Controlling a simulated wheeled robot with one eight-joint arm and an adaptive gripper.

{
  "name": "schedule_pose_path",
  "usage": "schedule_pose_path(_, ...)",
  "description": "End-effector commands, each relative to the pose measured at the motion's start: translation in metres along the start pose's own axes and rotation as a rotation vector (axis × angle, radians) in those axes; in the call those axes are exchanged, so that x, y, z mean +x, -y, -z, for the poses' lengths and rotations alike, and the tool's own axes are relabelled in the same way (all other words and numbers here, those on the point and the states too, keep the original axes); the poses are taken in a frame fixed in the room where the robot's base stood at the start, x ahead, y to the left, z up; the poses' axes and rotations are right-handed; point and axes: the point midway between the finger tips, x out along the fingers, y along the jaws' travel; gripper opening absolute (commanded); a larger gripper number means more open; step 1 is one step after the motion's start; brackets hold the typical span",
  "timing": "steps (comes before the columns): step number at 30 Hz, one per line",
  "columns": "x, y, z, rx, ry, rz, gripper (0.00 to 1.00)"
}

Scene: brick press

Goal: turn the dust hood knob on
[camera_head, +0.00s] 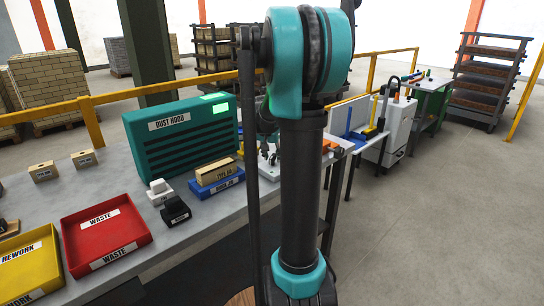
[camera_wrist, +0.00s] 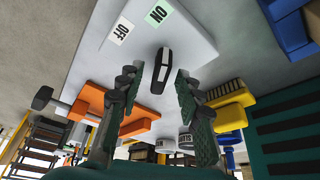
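In the wrist view, a black knob (camera_wrist: 161,70) with a white stripe stands on a pale grey plate (camera_wrist: 205,40). An OFF label (camera_wrist: 121,31) lies to its upper left and a green-and-white ON label (camera_wrist: 157,14) lies above it. The knob's long axis runs nearly upright in the picture; I cannot tell which end is its pointer. My gripper (camera_wrist: 155,77) is open and empty, with one finger on each side of the knob and gaps on both sides. In the head view, the dark green dust hood (camera_head: 180,138) shows, but my arm hides the knob.
A red waste tray (camera_head: 103,235) and a yellow rework tray (camera_head: 30,262) stand on the bench front left. A blue tray (camera_head: 216,188) holds a labelled brick beside the dust hood. A yellow rail (camera_head: 120,97) runs behind the bench.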

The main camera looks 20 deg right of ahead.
Motion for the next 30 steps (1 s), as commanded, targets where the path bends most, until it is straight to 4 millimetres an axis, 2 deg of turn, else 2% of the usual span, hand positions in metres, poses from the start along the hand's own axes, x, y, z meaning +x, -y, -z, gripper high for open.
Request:
schedule_pose_path(5,-0.007,0.000,0.000,-0.001,0.000,0.000,0.35)
schedule_pose_path(8,-0.021,0.000,0.000,-0.001,0.000,0.000,0.35)
schedule_pose_path(15,-0.070,0.000,-0.001,-0.001,0.001,0.001,0.35)
schedule_pose_path(21,-0.103,0.000,0.000,-0.001,0.001,0.000,0.35)
schedule_pose_path(25,-0.115,0.000,0.000,0.000,0.000,0.000,0.35)
schedule_pose_path(30,-0.120,0.000,0.000,0.000,0.000,0.000,0.35)
